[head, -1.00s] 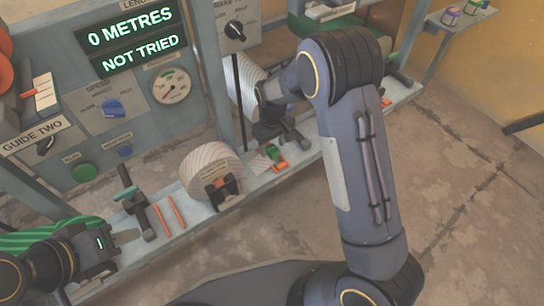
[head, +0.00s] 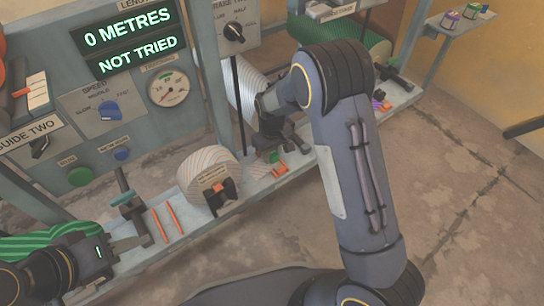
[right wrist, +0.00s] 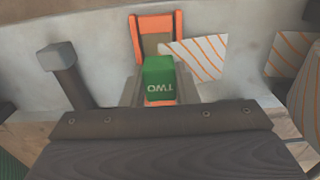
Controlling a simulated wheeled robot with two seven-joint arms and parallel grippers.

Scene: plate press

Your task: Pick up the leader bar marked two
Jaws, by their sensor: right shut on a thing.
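The leader bar marked two is a green block with TWO in white, upside down in the right wrist view (right wrist: 159,78). In the head view only a small green part (head: 273,157) shows beside my right gripper (head: 275,148). My right gripper (right wrist: 160,92) is shut on this bar, low over the grey ledge. An orange-edged holder (right wrist: 155,36) stands just beyond the bar. Whether the bar is clear of the ledge I cannot tell. My left gripper (head: 120,257) is open and empty at the lower left, by a green striped roll (head: 50,242).
An orange-striped roll (head: 207,176) sits on the ledge, left of my right gripper. Two orange sticks (head: 167,222) and a grey post with a green handle (head: 133,205) are further left. A loose striped paper end (right wrist: 197,56) lies close to the bar.

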